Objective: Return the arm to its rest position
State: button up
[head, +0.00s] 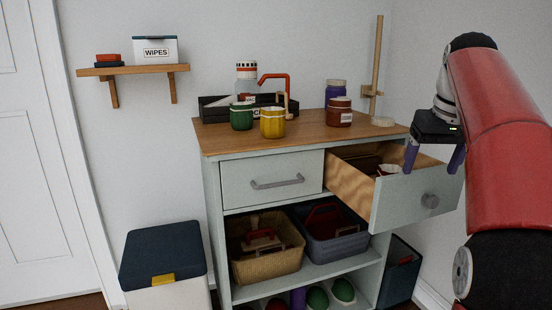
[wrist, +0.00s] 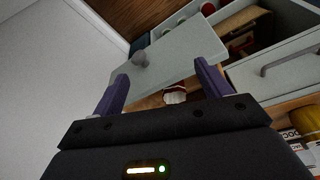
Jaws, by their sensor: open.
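My arm (head: 502,115) is red with black joints and reaches in from the right in the head view. My gripper (head: 433,160) has a black body and two purple fingers pointing down. It is open and appears empty, in front of or above the right drawer (head: 410,195), which is pulled out. In the wrist view the fingers of my gripper (wrist: 160,90) are spread apart, with the drawer front (wrist: 170,62) and its round knob (wrist: 139,58) beyond them. A small white and red item (head: 388,170) lies inside the drawer; it also shows between the fingers in the wrist view (wrist: 175,96).
The wooden cabinet top (head: 300,138) holds green, yellow and red-brown jars, a purple jar and a wooden post (head: 376,65). The left drawer (head: 270,176) is shut. Baskets (head: 265,250) stand on the shelf below. A lidded bin (head: 163,262) stands at left. A wall shelf (head: 133,70) holds a wipes box.

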jog(key=s+a+f+t+p, duration=0.1)
jog(key=s+a+f, duration=0.7)
jog(key=s+a, duration=0.4)
jog(key=s+a+f+t, duration=0.1)
jog(key=s+a+f, duration=0.2)
jog(key=s+f, duration=0.8)
notch_tip(320, 180, down, 2)
jog(key=shift+s+a+f+p, duration=0.15)
jog(key=shift+s+a+p, duration=0.15)
jog(key=shift+p, duration=0.15)
jog(key=shift+c, duration=0.5)
